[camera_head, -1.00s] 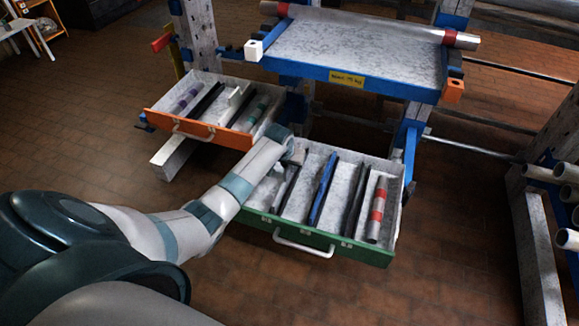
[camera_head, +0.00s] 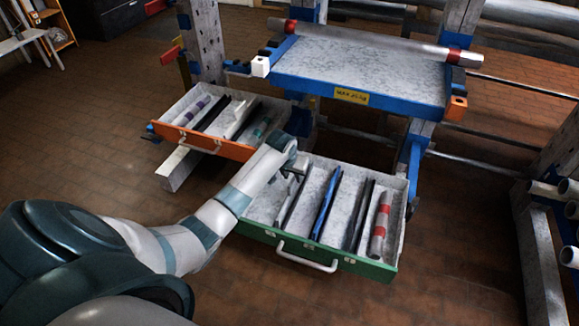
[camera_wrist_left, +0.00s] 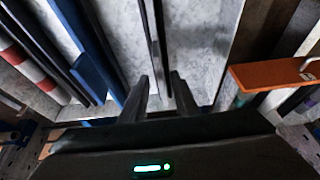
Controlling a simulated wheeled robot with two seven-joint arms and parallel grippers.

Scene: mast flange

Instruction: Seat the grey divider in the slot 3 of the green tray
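The green tray (camera_head: 340,262) is pulled out at the centre right. A thin grey divider (camera_head: 291,203) stands lengthwise in its left part, left of a blue divider (camera_head: 326,205). My left gripper (camera_head: 302,172) is over the far end of the grey divider. In the left wrist view, the two dark fingers of my left gripper (camera_wrist_left: 160,88) are apart, with the narrow grey divider (camera_wrist_left: 154,38) in the gap between them. A gap shows beside the divider, so the fingers look open around it. The divider's lower edge and slot are hidden. My right gripper is out of view.
The green tray also holds a black divider (camera_head: 357,216) and a red-banded tube (camera_head: 379,228). An orange-fronted tray (camera_head: 203,140) with dividers and tubes lies to the left. A blue-edged shelf (camera_head: 360,75) with a long metal tube (camera_head: 372,40) stands behind.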

